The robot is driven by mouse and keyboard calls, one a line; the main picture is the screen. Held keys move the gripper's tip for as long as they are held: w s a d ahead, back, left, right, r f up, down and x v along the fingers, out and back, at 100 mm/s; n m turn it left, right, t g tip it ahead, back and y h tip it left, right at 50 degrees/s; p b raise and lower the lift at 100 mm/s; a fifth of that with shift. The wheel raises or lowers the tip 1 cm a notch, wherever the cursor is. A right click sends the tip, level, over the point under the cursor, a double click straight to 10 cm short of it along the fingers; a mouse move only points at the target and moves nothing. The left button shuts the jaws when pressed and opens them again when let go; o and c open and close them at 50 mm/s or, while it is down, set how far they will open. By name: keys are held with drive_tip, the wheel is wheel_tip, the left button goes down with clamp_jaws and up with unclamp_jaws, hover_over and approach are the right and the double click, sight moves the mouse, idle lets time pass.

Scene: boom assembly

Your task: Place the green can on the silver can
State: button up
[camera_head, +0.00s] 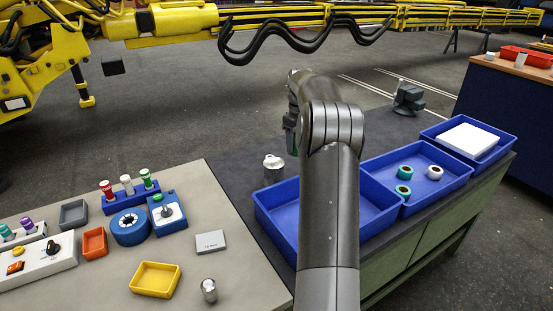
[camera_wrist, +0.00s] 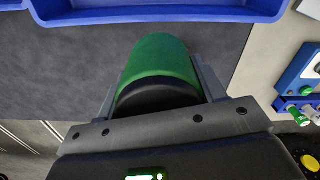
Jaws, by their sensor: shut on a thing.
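The green can (camera_wrist: 160,60) with a dark end sits between the two fingers of my gripper (camera_wrist: 158,95) in the wrist view. My gripper is shut on it. In the head view my gripper (camera_head: 291,133) is mostly hidden behind my own arm, and little of the can can be made out there. A silver can (camera_head: 273,169) with a narrower top stands upright on the dark bench, just left of and below my gripper in the picture. A smaller silver cylinder (camera_head: 209,290) stands on the light table at the front. I cannot tell the height of the held can above the bench.
A blue bin (camera_head: 268,222) lies right of the silver can, partly behind my arm. Another blue bin (camera_head: 376,183) holds several rolls. A grey vise (camera_head: 408,97) stands at the bench's far edge. A yellow boom (camera_head: 185,18) with black hoses crosses the background.

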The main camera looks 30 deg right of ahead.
drive_tip(key=w+a+f, duration=0.1)
drive_tip(key=w, duration=0.1)
drive_tip(key=w+a+f, duration=0.3)
drive_tip(key=w, duration=0.1)
drive_tip(key=shift+a+f, duration=0.15)
drive_tip(key=shift+f, duration=2.05)
drive_tip(key=shift+f, duration=0.15)
drive_tip(key=o, duration=1.2)
